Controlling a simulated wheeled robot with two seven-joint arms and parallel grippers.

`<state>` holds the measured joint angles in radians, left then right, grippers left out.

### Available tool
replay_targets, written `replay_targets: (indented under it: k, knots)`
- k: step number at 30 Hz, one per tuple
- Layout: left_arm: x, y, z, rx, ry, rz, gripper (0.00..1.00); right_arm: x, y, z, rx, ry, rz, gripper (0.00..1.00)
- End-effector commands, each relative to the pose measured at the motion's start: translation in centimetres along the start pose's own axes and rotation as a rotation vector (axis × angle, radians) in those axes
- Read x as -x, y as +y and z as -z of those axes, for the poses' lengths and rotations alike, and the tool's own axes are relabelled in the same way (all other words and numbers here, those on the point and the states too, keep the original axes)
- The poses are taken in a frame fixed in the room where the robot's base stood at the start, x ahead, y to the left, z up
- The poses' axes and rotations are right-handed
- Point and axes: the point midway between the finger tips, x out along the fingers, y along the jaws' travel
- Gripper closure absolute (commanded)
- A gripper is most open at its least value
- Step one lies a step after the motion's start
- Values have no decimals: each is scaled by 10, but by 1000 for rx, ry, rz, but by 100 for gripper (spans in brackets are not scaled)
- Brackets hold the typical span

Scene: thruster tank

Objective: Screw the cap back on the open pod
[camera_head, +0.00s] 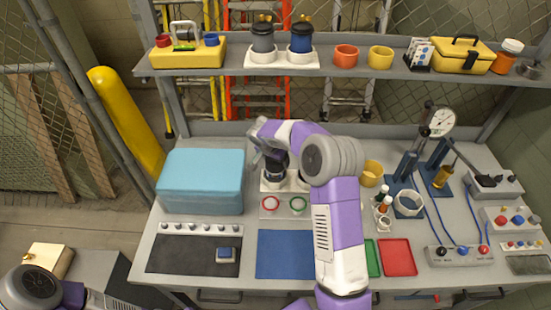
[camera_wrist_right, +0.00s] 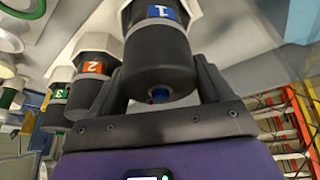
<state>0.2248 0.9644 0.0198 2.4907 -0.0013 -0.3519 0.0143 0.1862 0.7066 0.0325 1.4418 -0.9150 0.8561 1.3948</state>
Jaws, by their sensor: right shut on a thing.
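In the right wrist view, pod 1 (camera_wrist_right: 160,15), with a blue label, is in front of me with its dark cap-like end (camera_wrist_right: 158,70) facing the camera. A small blue and red tip shows at its centre. My right gripper (camera_wrist_right: 160,85) has one finger on each side of this dark end, shut on it. I cannot tell how it seats on the pod. Pod 2 (camera_wrist_right: 90,69), orange label, and pod 3 (camera_wrist_right: 58,95), green label, stand beside it. In the head view, my right gripper (camera_head: 266,152) is over the dark pod area (camera_head: 274,172), partly hidden by my arm. My left gripper is out of view.
A teal case (camera_head: 202,180) is on the left. A blue mat (camera_head: 284,250) is clear. A pump with a gauge (camera_head: 440,122) stands on the right. A shelf (camera_head: 225,60) runs above.

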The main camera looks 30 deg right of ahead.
Motion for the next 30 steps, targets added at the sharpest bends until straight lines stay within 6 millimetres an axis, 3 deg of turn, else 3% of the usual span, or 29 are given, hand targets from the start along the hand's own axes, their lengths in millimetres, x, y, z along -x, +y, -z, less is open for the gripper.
replay_targets:
  k: [7,14,17,30]
  knots:
    - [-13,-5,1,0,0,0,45,-2,-1,-1,-104,1,-43,48]
    - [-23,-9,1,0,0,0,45,-2,-2,-1,-321,3,-133,48]
    - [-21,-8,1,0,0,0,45,-1,-2,0,-500,3,-208,48]
    - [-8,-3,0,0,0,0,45,1,-1,1,-787,1,-323,48]
